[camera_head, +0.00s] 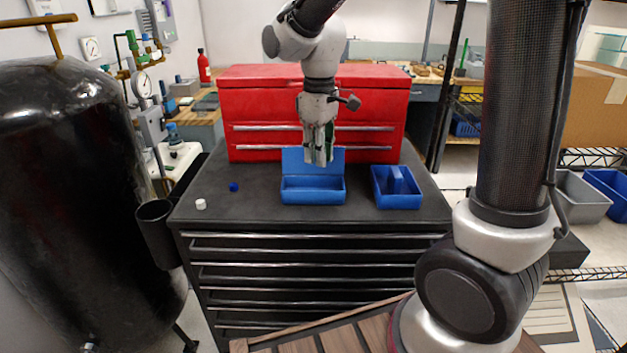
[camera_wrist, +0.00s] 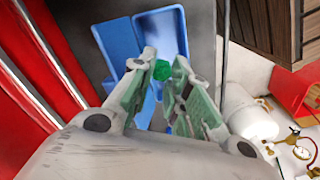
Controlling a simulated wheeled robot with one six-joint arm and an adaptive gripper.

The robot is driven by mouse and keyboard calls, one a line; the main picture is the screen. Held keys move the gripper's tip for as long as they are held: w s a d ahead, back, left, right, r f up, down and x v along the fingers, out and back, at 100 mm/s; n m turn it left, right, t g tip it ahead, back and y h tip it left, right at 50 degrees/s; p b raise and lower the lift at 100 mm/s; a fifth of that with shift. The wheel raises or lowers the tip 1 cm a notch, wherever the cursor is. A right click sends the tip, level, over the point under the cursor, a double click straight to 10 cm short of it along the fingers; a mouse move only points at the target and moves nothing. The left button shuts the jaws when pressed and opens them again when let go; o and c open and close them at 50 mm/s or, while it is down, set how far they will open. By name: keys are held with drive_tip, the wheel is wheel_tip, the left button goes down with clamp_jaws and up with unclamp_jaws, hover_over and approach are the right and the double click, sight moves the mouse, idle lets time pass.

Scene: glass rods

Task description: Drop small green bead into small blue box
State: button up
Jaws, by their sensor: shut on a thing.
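My gripper (camera_head: 318,158) points down over the open blue box (camera_head: 312,197), whose blue lid or back panel stands upright behind it. The wrist view shows the fingertips shut on a small green bead (camera_wrist: 162,70). The bead cannot be made out in the head view. A second blue box (camera_head: 397,201), with an upright blue piece inside it, stands to the right on the same dark cabinet top. Which of the two boxes is the small one is hard to tell. Blue box surfaces (camera_wrist: 121,40) also show beyond the fingers in the wrist view.
A red tool chest (camera_head: 315,100) stands right behind the boxes. A small blue ball (camera_head: 234,187) and a small white piece (camera_head: 201,204) lie on the left of the dark cabinet top (camera_head: 255,208). A large black tank (camera_head: 75,190) is further left.

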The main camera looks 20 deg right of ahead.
drive_tip(key=o, duration=0.8)
drive_tip(key=shift+r, duration=0.1)
wheel_tip(320, 180, up, 12)
